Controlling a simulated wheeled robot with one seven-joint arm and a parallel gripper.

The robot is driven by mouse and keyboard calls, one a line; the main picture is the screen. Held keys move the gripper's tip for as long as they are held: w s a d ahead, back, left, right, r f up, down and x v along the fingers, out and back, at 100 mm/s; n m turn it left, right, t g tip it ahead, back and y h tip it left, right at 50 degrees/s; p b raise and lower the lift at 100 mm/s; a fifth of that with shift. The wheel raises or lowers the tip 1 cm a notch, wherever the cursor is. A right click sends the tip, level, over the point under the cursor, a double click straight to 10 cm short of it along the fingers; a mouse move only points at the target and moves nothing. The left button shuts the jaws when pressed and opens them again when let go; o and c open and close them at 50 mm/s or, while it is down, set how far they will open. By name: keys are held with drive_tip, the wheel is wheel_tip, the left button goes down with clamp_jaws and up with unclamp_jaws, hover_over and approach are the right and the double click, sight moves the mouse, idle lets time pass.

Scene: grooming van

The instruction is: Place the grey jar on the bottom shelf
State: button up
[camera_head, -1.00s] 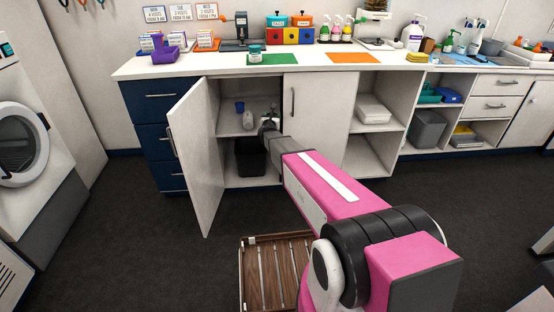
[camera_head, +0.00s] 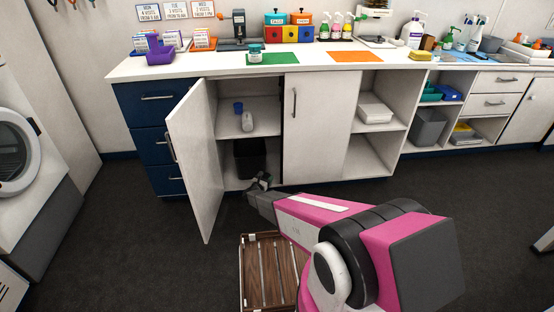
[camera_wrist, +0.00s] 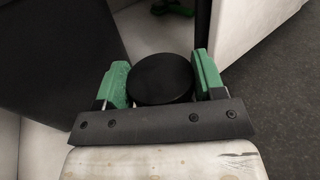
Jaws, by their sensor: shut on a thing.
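My gripper (camera_head: 262,182) is low, at the front of the open cabinet's bottom shelf (camera_head: 231,184). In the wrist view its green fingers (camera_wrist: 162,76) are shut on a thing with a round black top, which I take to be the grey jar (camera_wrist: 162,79). The jar's body is hidden under its top. The pale shelf surface (camera_wrist: 150,35) shows beyond it. I cannot tell whether the jar touches the shelf.
A black bin (camera_head: 249,157) stands on the bottom shelf, behind my gripper. The open door (camera_head: 196,160) is to the left. A blue cup (camera_head: 238,107) and a pale bottle (camera_head: 247,122) stand on the upper shelf. A slatted wooden platform (camera_head: 270,272) is on the floor.

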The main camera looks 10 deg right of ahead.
drive_tip(key=shift+d+f, duration=0.1)
drive_tip(key=shift+f, duration=0.4)
drive_tip(key=shift+f+x, duration=0.6)
drive_tip(key=shift+x, duration=2.35)
drive_tip(key=shift+f+x, duration=0.6)
drive_tip(key=shift+x, duration=2.35)
drive_tip(key=shift+f+x, duration=0.6)
drive_tip(key=shift+x, duration=2.35)
drive_tip(key=o, duration=0.8)
drive_tip(key=shift+f, duration=0.15)
drive_tip(key=shift+o, duration=0.2)
